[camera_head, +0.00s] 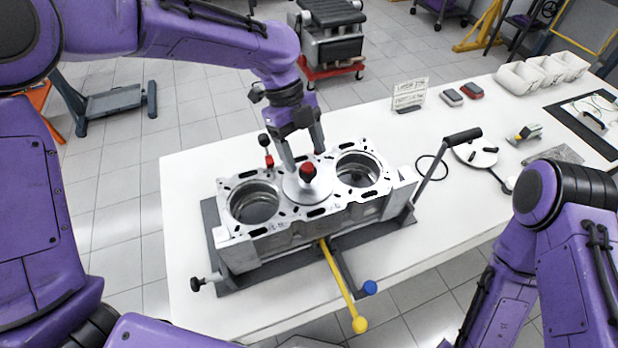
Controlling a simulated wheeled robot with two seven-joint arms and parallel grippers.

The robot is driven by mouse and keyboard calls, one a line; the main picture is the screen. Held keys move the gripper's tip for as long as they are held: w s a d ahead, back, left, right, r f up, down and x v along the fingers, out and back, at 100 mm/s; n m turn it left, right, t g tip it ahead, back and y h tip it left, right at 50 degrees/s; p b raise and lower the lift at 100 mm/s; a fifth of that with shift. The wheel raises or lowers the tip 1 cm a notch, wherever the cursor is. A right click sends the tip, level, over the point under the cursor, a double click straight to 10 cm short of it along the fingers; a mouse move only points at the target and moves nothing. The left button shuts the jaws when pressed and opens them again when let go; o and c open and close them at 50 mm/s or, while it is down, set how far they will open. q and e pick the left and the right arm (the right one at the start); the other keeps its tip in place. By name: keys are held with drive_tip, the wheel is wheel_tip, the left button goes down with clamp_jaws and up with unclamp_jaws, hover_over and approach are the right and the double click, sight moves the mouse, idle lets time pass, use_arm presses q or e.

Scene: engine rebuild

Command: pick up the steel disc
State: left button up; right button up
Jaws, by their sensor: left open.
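A round steel disc (296,190) with a red-topped knob (307,171) lies over the middle of the engine block's (275,237) top face, between two open bores. My left gripper (303,157) reaches down from above, just behind the knob. Its fingers are spread apart, and nothing shows between them clear of the knob. I cannot tell whether a finger touches the disc.
The block sits in a grey fixture with a black-gripped lever (461,137) at right and a yellow bar (343,288) in front. Another round plate (476,153), a small sign (409,94) and white bins (522,78) stand on the white table (190,205). The table's left end is clear.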

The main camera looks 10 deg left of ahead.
sight(308, 165)
use_arm(q)
drive_tip(key=x, duration=0.4)
drive_tip(key=shift+f+p, duration=0.2)
drive_tip(key=shift+p, duration=0.2)
drive_tip(key=shift+r, duration=0.1)
clamp_jaws()
